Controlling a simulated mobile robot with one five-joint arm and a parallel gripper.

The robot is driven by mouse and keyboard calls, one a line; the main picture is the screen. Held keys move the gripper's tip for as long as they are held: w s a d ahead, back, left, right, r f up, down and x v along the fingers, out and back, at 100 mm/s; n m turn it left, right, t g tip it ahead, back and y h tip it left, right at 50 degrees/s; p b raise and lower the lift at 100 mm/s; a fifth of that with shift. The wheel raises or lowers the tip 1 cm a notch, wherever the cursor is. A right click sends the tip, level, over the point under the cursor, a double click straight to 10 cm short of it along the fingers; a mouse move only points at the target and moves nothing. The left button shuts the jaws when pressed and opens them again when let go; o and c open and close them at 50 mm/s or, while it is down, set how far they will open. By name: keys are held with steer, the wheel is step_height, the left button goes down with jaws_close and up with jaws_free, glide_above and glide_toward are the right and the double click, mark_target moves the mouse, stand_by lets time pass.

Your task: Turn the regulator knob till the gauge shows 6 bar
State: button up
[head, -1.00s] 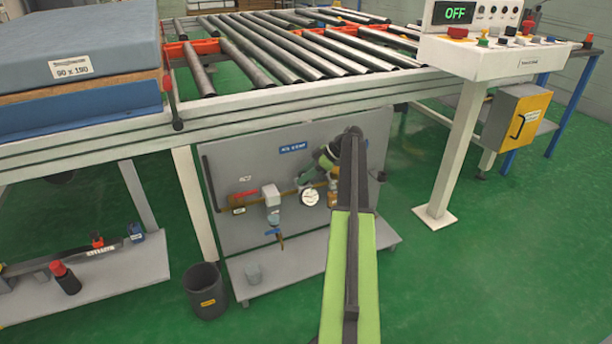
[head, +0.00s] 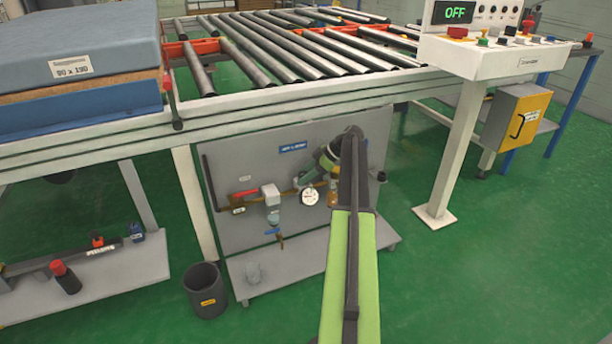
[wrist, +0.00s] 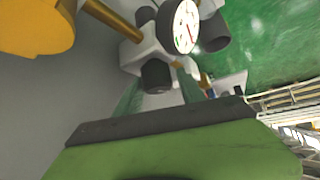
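The pressure gauge (head: 310,197) is a round white dial on the grey panel. It is larger in the wrist view (wrist: 186,26), where a red needle shows but the value is too small to read. A dark knob (wrist: 157,76) sits on the grey regulator body (wrist: 146,50) beside the gauge. My gripper (wrist: 160,92) points at the knob, its two greenish fingers apart, one on each side of the knob's end. I cannot tell whether they touch it. In the head view my arm hides part of the regulator.
A brass pipe (wrist: 113,18) and a yellow-orange part (wrist: 38,25) lie close by in the wrist view. A red-handled valve (head: 245,194) is left on the panel (head: 235,160). A dark bin (head: 206,290) stands on the floor. The control box display (head: 455,12) reads OFF.

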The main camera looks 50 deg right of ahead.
steer(key=p+v, duration=1.2)
steer(key=v, duration=0.5)
steer(key=shift+s, duration=0.2)
steer(key=shift+d+r, duration=0.1)
